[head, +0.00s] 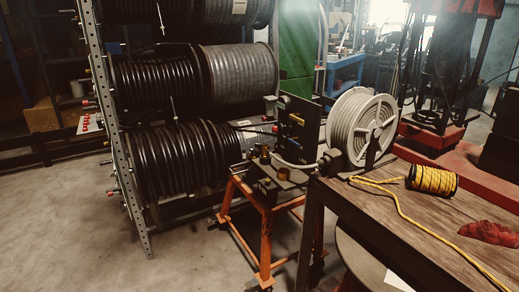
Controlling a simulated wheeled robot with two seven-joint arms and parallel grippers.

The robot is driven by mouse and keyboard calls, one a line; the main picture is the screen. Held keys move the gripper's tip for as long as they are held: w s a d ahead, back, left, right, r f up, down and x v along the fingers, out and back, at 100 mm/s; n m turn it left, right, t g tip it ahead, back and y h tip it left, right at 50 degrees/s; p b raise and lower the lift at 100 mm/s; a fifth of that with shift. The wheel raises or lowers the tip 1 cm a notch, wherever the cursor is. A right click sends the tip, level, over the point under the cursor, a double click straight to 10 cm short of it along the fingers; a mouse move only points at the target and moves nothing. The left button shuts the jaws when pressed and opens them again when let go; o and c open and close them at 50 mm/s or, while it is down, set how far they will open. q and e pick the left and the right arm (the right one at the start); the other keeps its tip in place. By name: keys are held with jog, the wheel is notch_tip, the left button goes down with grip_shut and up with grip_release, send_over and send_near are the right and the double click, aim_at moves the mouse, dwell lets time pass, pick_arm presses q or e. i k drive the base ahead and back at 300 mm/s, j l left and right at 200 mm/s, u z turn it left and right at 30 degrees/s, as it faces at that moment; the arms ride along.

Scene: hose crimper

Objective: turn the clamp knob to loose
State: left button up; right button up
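A small machine (262,182), which looks like the hose crimper, sits on an orange stand (266,232) in the middle of the head view. A dark upright panel (298,122) with small yellowish and blue parts rises behind it. Small brass-coloured round parts (284,174) show on top of the machine. I cannot tell which part is the clamp knob or how it is turned; it is too small. Neither of my grippers is in view.
A wooden table (420,215) at right carries a white hose reel (361,128), a yellow cord spool (432,180) and a red cloth (490,233). A rack of black hose coils (180,165) stands behind at left. The concrete floor (75,225) at front left is clear.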

aim_at(258, 145)
jog(key=i+z, duration=0.15)
jog(key=z, duration=0.35)
jog(key=i+j+z, duration=0.4)
jog(key=j, duration=0.15)
jog(key=j+z, duration=0.25)
jog(key=i+j+z, duration=0.2)
jog(key=j, duration=0.2)
jog(key=i+j, duration=0.15)
jog(key=j, duration=0.6)
jog(key=i+j+z, duration=0.15)
jog(key=j, duration=0.55)
jog(key=i+j, duration=0.1)
jog(key=j, duration=0.65)
jog(key=i+j+z, duration=0.1)
jog(key=j, duration=0.65)
